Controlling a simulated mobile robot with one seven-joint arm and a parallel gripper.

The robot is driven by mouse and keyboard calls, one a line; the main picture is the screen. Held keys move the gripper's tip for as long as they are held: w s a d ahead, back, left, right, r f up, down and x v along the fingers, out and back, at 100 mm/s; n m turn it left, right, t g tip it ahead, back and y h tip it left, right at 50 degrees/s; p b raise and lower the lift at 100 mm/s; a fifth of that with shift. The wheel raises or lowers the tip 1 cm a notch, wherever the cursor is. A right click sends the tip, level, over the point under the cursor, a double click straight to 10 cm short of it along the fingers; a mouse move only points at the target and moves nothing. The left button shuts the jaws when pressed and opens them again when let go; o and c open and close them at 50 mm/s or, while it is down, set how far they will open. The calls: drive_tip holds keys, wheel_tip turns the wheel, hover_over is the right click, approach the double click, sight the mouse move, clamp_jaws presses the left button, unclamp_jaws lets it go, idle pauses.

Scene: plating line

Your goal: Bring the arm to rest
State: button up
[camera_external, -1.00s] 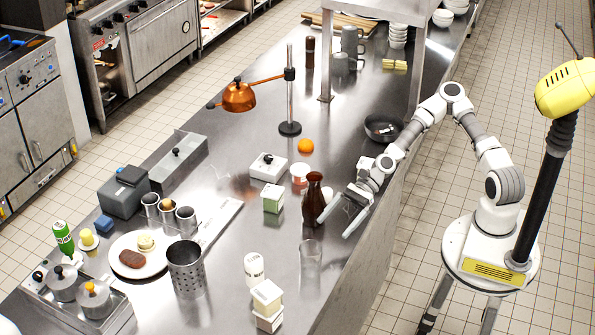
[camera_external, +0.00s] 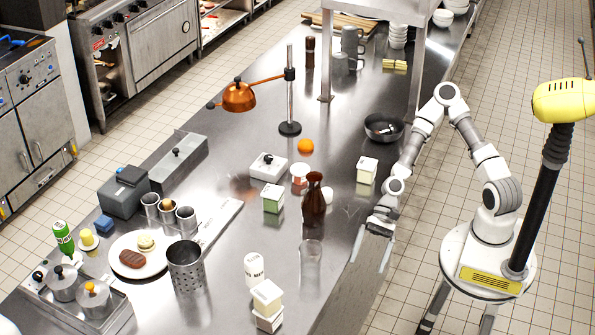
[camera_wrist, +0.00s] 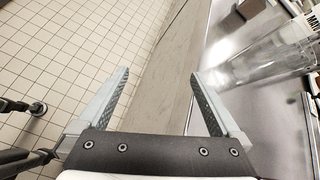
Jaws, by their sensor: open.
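My gripper (camera_external: 372,248) is open and empty in the external view. It hangs at the counter's right edge, with its fingers pointing down and toward the front. In the wrist view my gripper (camera_wrist: 158,85) shows both fingers wide apart, with nothing between them but the counter's side and the tiled floor behind. The steel counter (camera_external: 340,215) lies to the left of the gripper.
A dark brown bottle (camera_external: 314,203) and a clear glass (camera_external: 310,262) stand on the counter left of my gripper. The glass also shows in the wrist view (camera_wrist: 265,65).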

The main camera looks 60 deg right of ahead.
drive_tip(key=s+d+f+n+g+h+b, duration=0.3)
drive_tip(key=s+d+f+n+h, duration=0.3)
drive_tip(key=s+d+f+n, duration=0.45)
drive_tip(key=w+d+r+n+t+h+p, duration=0.25)
drive_tip(key=w+r+n+t, duration=0.2)
drive_tip(key=r, duration=0.75)
drive_tip(key=w+d+r+n+t+h+p, duration=0.25)
drive_tip(key=w+r, duration=0.35)
drive_tip(key=r, duration=0.6)
drive_tip(key=s+d+r+m+p, duration=0.1)
drive_tip(key=s+d+r+m, duration=0.1)
drive_tip(key=s+d+r, duration=0.2)
drive_tip(key=s+d+r+m+t+p, duration=0.1)
drive_tip(key=s+d+r, duration=0.3)
drive_tip(key=r, duration=0.5)
drive_tip(key=shift+s+d+r+m+t+p, duration=0.2)
drive_tip(key=shift+s+r+m+t+p, duration=0.15)
drive_tip(key=shift+s+m, duration=0.55)
